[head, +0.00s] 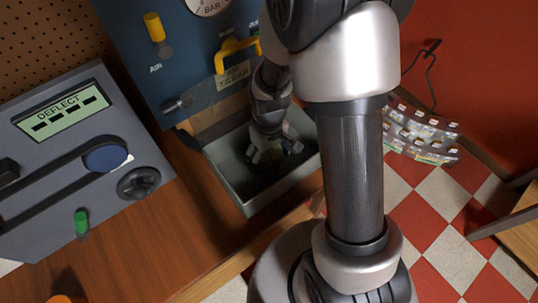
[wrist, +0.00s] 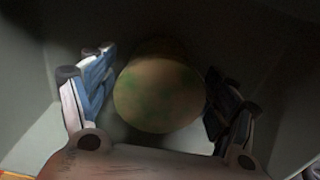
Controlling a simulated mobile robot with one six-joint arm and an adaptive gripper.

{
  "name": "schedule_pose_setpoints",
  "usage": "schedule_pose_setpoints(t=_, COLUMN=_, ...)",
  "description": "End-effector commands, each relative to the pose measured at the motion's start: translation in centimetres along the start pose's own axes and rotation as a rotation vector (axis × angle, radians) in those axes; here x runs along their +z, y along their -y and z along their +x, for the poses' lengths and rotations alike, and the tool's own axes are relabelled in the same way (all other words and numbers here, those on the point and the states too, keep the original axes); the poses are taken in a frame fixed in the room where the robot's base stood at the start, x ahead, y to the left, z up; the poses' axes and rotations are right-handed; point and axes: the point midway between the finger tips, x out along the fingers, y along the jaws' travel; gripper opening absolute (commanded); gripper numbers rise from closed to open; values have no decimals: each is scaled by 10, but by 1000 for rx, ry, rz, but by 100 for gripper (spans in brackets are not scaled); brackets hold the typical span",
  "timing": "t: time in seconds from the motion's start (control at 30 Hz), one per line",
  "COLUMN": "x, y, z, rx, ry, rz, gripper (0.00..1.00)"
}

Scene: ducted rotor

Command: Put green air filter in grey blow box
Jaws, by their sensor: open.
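The grey blow box (head: 285,188) is an open-topped bin below the dark blue panel. My gripper (head: 272,158) is inside the box, pointing down, with its fingers apart. In the wrist view, a round, dull brown object with green patches (wrist: 158,95) lies between the fingers of my gripper (wrist: 160,100). It looks like the green air filter, and gaps show beside it on both sides. The grey box walls surround it in the wrist view. In the head view the filter is not clearly visible, and the inside of the box is dark.
A grey device (head: 75,160) with a DEFLECT display stands on the wooden bench (head: 185,235) at left. The blue panel (head: 130,45) carries a yellow handle (head: 232,52) above the box. A rack of small items (head: 420,132) is at right, over the checked floor.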

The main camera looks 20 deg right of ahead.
Motion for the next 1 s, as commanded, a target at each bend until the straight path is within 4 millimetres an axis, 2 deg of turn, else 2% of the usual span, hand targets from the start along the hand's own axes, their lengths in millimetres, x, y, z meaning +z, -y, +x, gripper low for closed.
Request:
schedule_pose_setpoints(t=0.17, x=-1, y=0, z=-28, rx=2, ry=-5, rz=0, gripper=80)
schedule_pose_setpoints(t=0.5, x=-1, y=0, z=-99, rx=1, ry=-4, rz=0, gripper=80)
schedule_pose_setpoints(t=0.77, x=1, y=0, z=-126, rx=2, ry=-7, rz=4, gripper=80)
schedule_pose_setpoints(t=0.83, x=3, y=1, z=-138, rx=8, ry=-24, rz=14, gripper=80)
schedule_pose_setpoints(t=1.0, x=24, y=7, z=-194, rx=31, ry=-109, rz=77, gripper=80)
